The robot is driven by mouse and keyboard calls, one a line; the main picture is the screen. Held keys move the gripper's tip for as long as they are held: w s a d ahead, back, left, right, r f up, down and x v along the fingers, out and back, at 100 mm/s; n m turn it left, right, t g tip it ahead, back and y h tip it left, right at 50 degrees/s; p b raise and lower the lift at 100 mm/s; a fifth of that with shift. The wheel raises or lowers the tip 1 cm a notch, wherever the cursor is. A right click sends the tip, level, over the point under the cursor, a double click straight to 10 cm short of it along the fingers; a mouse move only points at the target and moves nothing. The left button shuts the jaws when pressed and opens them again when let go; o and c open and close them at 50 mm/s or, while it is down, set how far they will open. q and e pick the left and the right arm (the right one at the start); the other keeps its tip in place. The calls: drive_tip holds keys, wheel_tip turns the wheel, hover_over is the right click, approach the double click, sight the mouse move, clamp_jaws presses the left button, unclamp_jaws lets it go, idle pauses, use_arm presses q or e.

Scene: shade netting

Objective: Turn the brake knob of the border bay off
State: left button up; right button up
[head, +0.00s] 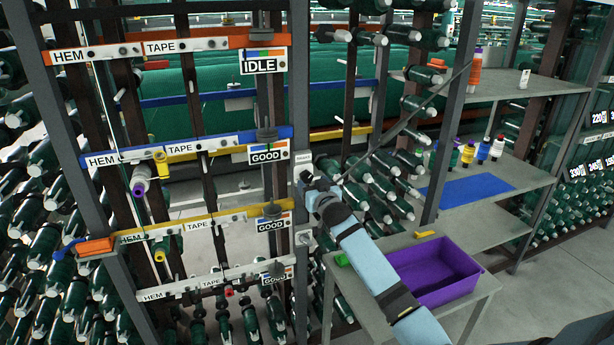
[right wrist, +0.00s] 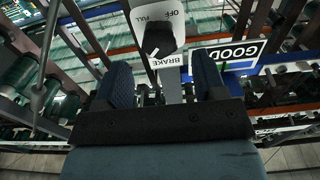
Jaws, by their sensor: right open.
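In the right wrist view a black brake knob (right wrist: 160,38) with a white pointer mark sits on a pale plate (right wrist: 171,73) lettered OFF, FULL and BRAKE, seen upside down. My right gripper (right wrist: 162,76) is open, its dark fingers either side of the plate below the knob, with nothing between them. In the head view my right gripper (head: 310,184) is at the rack's right post, just below a white plate (head: 303,158) by the blue bar; it hides the knob there. Another small plate with a knob (head: 304,238) is lower on the post. My left gripper is out of view.
The rack has orange (head: 200,44), blue (head: 125,156), yellow (head: 140,233) and white bars with HEM and TAPE labels. Signs read IDLE (head: 263,62) and GOOD (head: 268,154). A purple bin (head: 437,270) stands on a grey table beneath my right arm. Green rolls crowd behind the post.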

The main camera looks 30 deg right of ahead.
sight(308, 178)
drive_tip(key=x, duration=0.4)
drive_tip(key=shift+w, duration=0.4)
drive_tip(key=c, duration=0.9)
